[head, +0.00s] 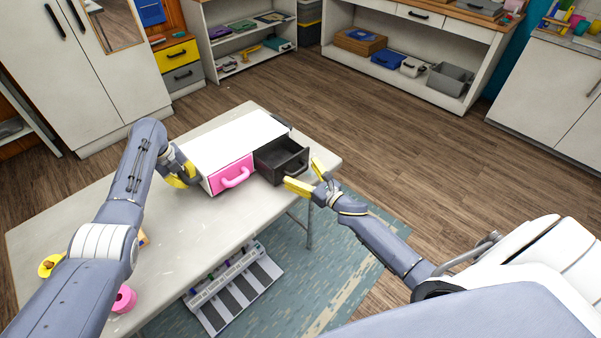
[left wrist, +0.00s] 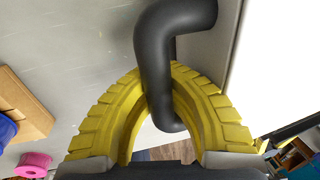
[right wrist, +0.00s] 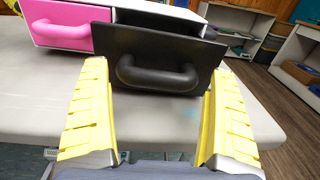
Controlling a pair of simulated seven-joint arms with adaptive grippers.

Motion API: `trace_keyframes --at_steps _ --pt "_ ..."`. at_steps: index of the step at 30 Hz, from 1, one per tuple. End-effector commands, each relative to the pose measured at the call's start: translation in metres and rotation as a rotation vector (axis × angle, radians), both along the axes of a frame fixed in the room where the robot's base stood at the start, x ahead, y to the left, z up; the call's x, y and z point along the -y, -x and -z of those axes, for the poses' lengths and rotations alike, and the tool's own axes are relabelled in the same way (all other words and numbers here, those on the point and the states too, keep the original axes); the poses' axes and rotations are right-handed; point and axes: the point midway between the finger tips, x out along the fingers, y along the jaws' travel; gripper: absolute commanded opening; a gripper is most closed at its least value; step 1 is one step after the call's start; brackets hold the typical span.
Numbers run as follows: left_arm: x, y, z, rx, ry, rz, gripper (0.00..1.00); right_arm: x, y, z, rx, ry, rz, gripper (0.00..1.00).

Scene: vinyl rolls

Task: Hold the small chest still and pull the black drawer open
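The small white chest (head: 232,138) stands on the table, with a pink drawer (head: 231,174) and a black drawer (head: 281,160) facing front. The black drawer stands pulled out, its inside visible; the pink one looks shut. In the right wrist view the black drawer's handle (right wrist: 157,76) lies ahead of my right gripper (right wrist: 160,85), which is open and empty, its fingers spread apart on either side. My left gripper (head: 182,176) is at the chest's left side. In the left wrist view its yellow fingers close around a dark side handle (left wrist: 162,60).
A pink roll (head: 123,298), a yellow roll (head: 50,265) and a small wooden piece (head: 143,238) lie on the table (head: 185,245) near my left arm. Open floor lies beyond the table's right edge. A grey rack (head: 235,290) shows below the front edge.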

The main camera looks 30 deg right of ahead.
Motion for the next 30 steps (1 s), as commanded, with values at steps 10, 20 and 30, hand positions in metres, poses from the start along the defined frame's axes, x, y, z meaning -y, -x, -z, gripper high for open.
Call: trace_keyframes --at_steps 10,20,30 --pt "0.003 0.001 0.000 0.000 0.004 0.002 0.00 -0.001 0.002 0.000 0.001 -0.004 -0.003 1.00" --pt "0.004 0.001 0.000 0.000 0.005 0.003 0.00 0.011 0.044 0.001 -0.001 -0.005 -0.003 1.00" --pt "0.004 0.001 0.000 0.000 0.005 0.003 0.00 0.027 0.093 0.000 -0.001 -0.004 -0.002 1.00"
